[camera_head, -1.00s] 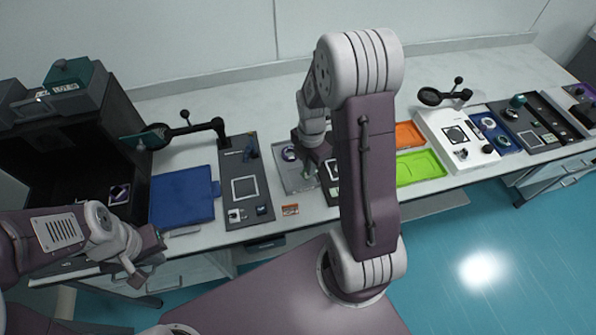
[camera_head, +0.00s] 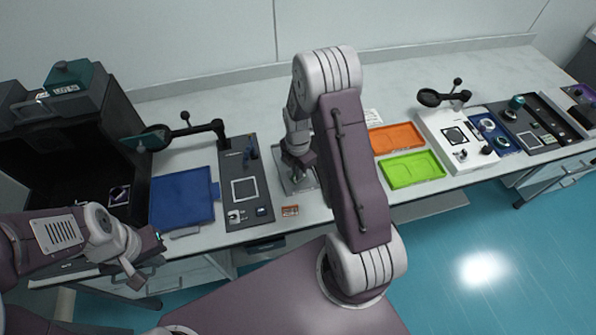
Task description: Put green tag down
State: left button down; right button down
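I cannot make out a green tag; it may be hidden or too small to see. My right gripper (camera_head: 299,170) points down over a grey plate (camera_head: 309,183) in the middle of the bench. Its fingertips are small and partly covered by its own wrist, so I cannot tell whether they are open or hold anything. My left gripper (camera_head: 150,250) is at the bench's front edge, lower left, in front of the blue tray (camera_head: 182,195). Its finger state is unclear.
A dark panel (camera_head: 232,203) lies between blue tray and grey plate. A small orange label (camera_head: 290,211) lies at the front edge. Orange (camera_head: 398,139) and green (camera_head: 414,170) trays lie right of my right arm. A black open box (camera_head: 50,160) stands left.

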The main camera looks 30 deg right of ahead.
jog(key=c, duration=1.6)
grip_release()
notch_tip(320, 180, up, 12)
jog(key=s+a+m, duration=0.2)
jog(key=s+m, duration=0.2)
jog(key=m, duration=0.3)
jog(key=s+a+m, duration=0.3)
jog(key=s+m, duration=0.1)
jog(key=m, duration=0.3)
jog(key=s+a+m+t, duration=0.1)
jog(key=s+a+m, duration=0.1)
jog(key=s+m, duration=0.2)
jog(key=shift+s+a+r+m+p, duration=0.1)
jog(key=shift+s+a+m+p, duration=0.1)
jog(key=shift+m, duration=0.5)
jog(key=shift+s+a+r+m+p, duration=0.1)
jog(key=shift+m+p, duration=0.1)
jog(key=shift+m, duration=0.5)
